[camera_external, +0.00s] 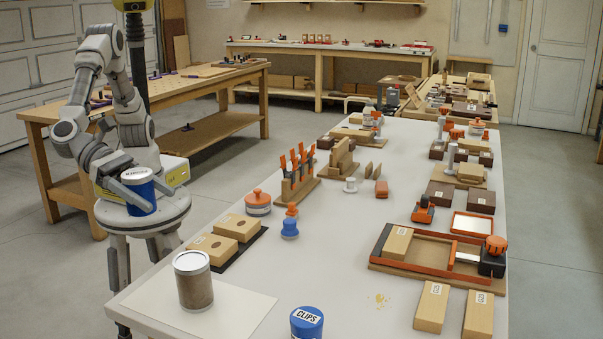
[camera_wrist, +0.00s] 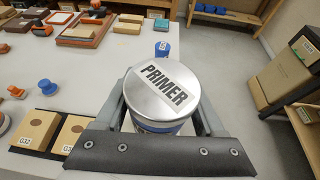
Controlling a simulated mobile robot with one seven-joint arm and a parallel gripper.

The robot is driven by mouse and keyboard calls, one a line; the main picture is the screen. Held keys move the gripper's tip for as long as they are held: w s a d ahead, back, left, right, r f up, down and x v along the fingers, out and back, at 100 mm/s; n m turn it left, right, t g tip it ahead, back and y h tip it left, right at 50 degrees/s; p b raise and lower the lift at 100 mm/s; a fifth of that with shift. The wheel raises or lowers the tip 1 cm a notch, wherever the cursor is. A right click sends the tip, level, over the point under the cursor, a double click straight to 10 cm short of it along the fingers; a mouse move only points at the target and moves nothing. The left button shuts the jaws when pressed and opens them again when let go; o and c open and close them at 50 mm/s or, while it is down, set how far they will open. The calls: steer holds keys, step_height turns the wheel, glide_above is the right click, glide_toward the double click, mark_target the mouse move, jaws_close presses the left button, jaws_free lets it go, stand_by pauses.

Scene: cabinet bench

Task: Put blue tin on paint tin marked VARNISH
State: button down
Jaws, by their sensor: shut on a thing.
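My gripper (camera_external: 141,187) is shut on a blue tin (camera_external: 138,198), with a finger on each side of it. The tin is held upright above my base, left of the bench. In the wrist view the held tin (camera_wrist: 161,88) shows a silver lid marked PRIMER. A brown-bodied paint tin (camera_external: 196,289) with a pale lid stands upright on a white sheet at the near left of the bench. I cannot read a marking on it, and no VARNISH label is legible. It does not show in the wrist view.
A blue tin marked CLIPS (camera_external: 306,325) stands right of the white sheet (camera_external: 237,306). Wooden blocks on a dark mat (camera_external: 238,252), an orange-lidded pot (camera_external: 258,206) and a small blue knob (camera_external: 289,228) stand behind the brown tin. The bench middle is mostly clear.

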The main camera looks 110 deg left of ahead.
steer(key=shift+s+d+r+m+h, duration=0.15)
steer(key=shift+s+d+r+h, duration=0.05)
steer(key=shift+s+d, duration=0.3)
steer(key=shift+s+d+r+m+h, duration=0.2)
steer(key=shift+s+d, duration=0.2)
steer(key=shift+s, duration=0.15)
steer(key=b, duration=0.3)
glide_above(202, 264)
step_height(202, 264, down, 7)
steer(key=shift+s, duration=0.1)
steer(key=shift+f+b, duration=0.5)
steer(key=shift+f, duration=1.5)
steer(key=shift+f, duration=0.1)
steer(key=shift+f, duration=0.15)
jaws_free()
